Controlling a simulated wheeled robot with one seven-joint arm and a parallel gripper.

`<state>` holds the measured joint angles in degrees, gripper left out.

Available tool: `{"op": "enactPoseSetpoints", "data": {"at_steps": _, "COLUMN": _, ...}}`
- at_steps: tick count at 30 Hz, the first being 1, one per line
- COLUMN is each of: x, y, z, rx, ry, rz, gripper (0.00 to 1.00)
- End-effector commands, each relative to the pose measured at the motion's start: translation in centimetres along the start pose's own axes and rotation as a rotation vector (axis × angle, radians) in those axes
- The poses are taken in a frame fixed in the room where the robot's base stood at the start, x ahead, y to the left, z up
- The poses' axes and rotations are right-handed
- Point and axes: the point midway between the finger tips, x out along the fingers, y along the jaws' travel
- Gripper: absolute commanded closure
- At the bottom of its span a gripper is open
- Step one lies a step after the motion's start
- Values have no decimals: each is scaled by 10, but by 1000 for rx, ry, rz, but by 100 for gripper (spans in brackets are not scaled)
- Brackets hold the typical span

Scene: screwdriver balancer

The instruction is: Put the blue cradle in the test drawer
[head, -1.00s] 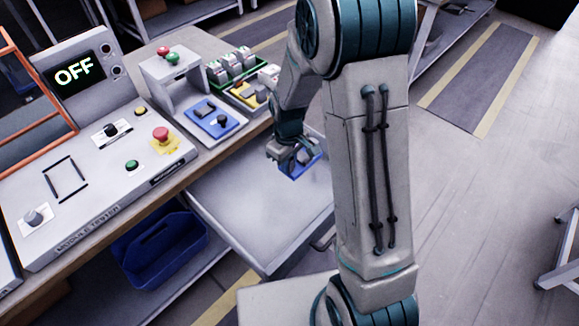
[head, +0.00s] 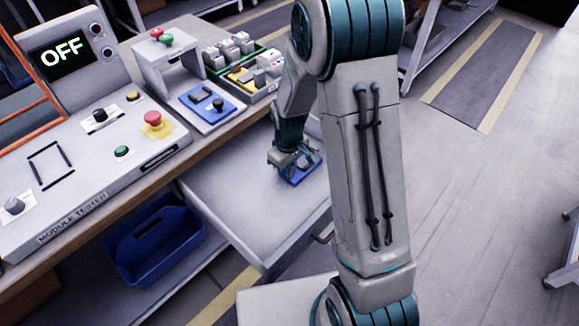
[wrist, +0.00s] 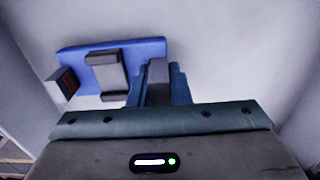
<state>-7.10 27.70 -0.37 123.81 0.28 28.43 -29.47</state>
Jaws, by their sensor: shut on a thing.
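My gripper (head: 291,166) is over the open test drawer (head: 225,205) and shut on the blue cradle (head: 303,177). The cradle is a flat blue plate, low inside the drawer's outline near its far right part. I cannot tell whether it touches the drawer floor. In the wrist view, the blue cradle (wrist: 146,50) carries a grey block and a dark knob with a reddish face. The fingers of my gripper (wrist: 159,82) are at its near right edge and hide part of it. The pale drawer floor (wrist: 225,50) fills much of that view.
The bench holds the module tester (head: 85,150) reading OFF, a grey stand (head: 165,62) with red and green buttons, another blue plate (head: 207,108) and a green-edged tray (head: 235,62) of modules. A blue tote (head: 158,245) sits below. The drawer's front left is bare.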

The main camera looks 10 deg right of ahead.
Motion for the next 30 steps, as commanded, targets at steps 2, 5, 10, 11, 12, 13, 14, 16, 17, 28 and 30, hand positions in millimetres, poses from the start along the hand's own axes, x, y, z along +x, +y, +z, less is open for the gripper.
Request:
{"op": "enactPoseSetpoints", "data": {"at_steps": 2, "x": -1, "y": 0, "z": 0, "rx": 0, "ry": 0, "rz": 0, "gripper": 100}}
{"op": "enactPoseSetpoints", "data": {"at_steps": 5, "x": -1, "y": 0, "z": 0, "rx": 0, "ry": 0, "rz": 0, "gripper": 69}}
{"op": "enactPoseSetpoints", "data": {"at_steps": 10, "x": -1, "y": 0, "z": 0, "rx": 0, "ry": 0, "rz": 0, "gripper": 58}}
{"op": "enactPoseSetpoints", "data": {"at_steps": 11, "x": -1, "y": 0, "z": 0, "rx": 0, "ry": 0, "rz": 0, "gripper": 58}}
{"op": "enactPoseSetpoints", "data": {"at_steps": 12, "x": -1, "y": 0, "z": 0, "rx": 0, "ry": 0, "rz": 0, "gripper": 58}}
{"op": "enactPoseSetpoints", "data": {"at_steps": 13, "x": 0, "y": 0, "z": 0, "rx": 0, "ry": -1, "rz": 0, "gripper": 58}}
{"op": "enactPoseSetpoints", "data": {"at_steps": 14, "x": -1, "y": 0, "z": 0, "rx": 0, "ry": -1, "rz": 0, "gripper": 58}}
{"op": "enactPoseSetpoints", "data": {"at_steps": 16, "x": -3, "y": 0, "z": 0, "rx": 0, "ry": 0, "rz": 0, "gripper": 58}}
{"op": "enactPoseSetpoints", "data": {"at_steps": 17, "x": -5, "y": 0, "z": 0, "rx": 0, "ry": 0, "rz": 0, "gripper": 58}}
{"op": "enactPoseSetpoints", "data": {"at_steps": 28, "x": -77, "y": 1, "z": -2, "rx": 1, "ry": 6, "rz": 3, "gripper": 58}}
{"op": "enactPoseSetpoints", "data": {"at_steps": 30, "x": -92, "y": 1, "z": -2, "rx": 1, "ry": 5, "rz": 3, "gripper": 58}}
